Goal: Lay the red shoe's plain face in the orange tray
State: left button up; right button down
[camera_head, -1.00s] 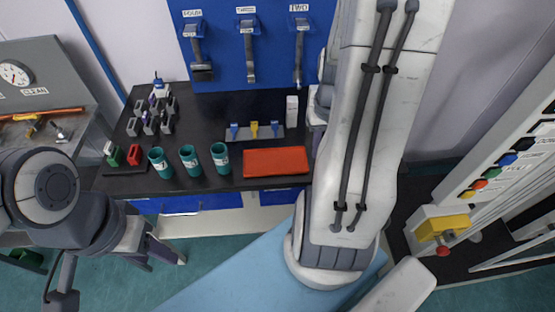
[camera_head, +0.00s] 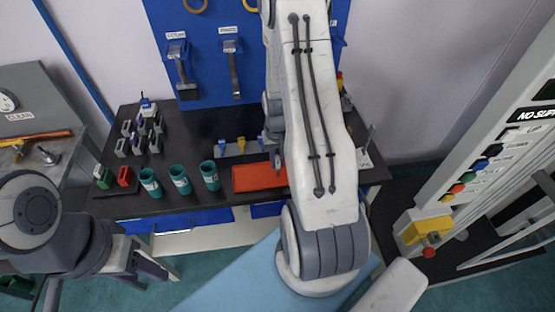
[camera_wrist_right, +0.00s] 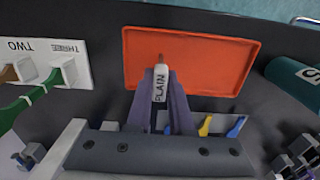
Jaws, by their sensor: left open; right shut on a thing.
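The orange tray (camera_head: 258,178) lies flat near the table's front edge, right of the teal cups; it also shows in the right wrist view (camera_wrist_right: 215,60). My right gripper (camera_wrist_right: 161,74) is shut on a small pale piece marked PLAIN (camera_wrist_right: 160,85), its tip pointing at the tray. In the head view my right gripper (camera_head: 277,160) is at the tray's back right edge; whether the piece touches the tray I cannot tell. A red block (camera_head: 124,176), perhaps the red shoe, stands at the table's left end. My left gripper (camera_head: 160,280) is open and empty, low in front of the table.
A green block (camera_head: 103,179) stands beside the red one. Several teal cups (camera_head: 180,179) stand left of the tray. A rack of blue and yellow pieces (camera_head: 241,145) is behind it. A board marked TWO and THREE (camera_wrist_right: 70,65) is beside the tray in the wrist view.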

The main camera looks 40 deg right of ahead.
jog(key=shift+f, duration=0.25)
jog(key=shift+f, duration=0.15)
jog(key=c, duration=0.8)
grip_release()
